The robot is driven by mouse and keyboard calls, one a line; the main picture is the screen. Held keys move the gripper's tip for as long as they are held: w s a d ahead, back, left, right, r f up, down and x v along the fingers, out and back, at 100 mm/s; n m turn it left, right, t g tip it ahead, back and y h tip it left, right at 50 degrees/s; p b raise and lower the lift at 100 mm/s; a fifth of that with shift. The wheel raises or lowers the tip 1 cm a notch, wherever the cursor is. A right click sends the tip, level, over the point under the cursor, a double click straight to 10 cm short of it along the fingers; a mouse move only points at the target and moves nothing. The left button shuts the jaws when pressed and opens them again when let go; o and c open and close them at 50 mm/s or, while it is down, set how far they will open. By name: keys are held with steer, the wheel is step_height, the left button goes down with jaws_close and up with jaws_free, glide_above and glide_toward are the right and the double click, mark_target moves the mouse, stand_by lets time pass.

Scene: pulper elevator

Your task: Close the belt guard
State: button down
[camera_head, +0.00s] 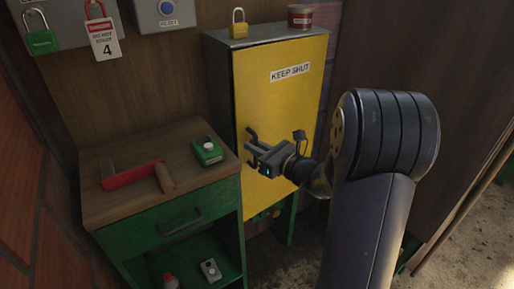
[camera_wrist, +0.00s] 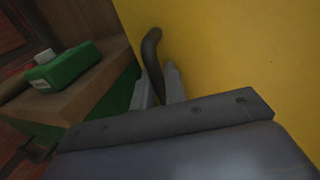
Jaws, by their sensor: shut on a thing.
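The belt guard is a yellow door (camera_head: 285,110) labelled "KEEP SHUT" on the front of a grey-topped cabinet. It looks closed or nearly closed; I cannot tell if a small gap is left at its edge. A dark bar handle (camera_head: 251,133) stands near its left edge. My gripper (camera_head: 256,145) is at this handle, reaching in from the right, and is shut on it. In the wrist view the handle (camera_wrist: 151,48) rises from between my gripper's fingers (camera_wrist: 159,88), with the yellow door (camera_wrist: 230,50) behind. The handle's lower part is hidden.
A green workbench (camera_head: 150,222) stands close at left, bearing a red-framed tool (camera_head: 132,177) and a green box (camera_head: 207,150). A yellow padlock (camera_head: 239,24) and red tin (camera_head: 300,16) stand on the cabinet. A green padlock (camera_head: 40,35) and tagged red padlock (camera_head: 97,14) hang at upper left.

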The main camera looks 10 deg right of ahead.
steer(key=x, duration=0.2)
steer(key=shift+w+a+f, duration=0.1)
steer(key=shift+w, duration=0.4)
steer(key=c, duration=1.6)
jaws_free()
steer(key=shift+o, duration=0.2)
steer(key=v, duration=1.1)
steer(key=shift+w+a, duration=0.1)
steer(key=shift+a, duration=0.1)
glide_above(249, 162)
steer(key=shift+d, duration=0.1)
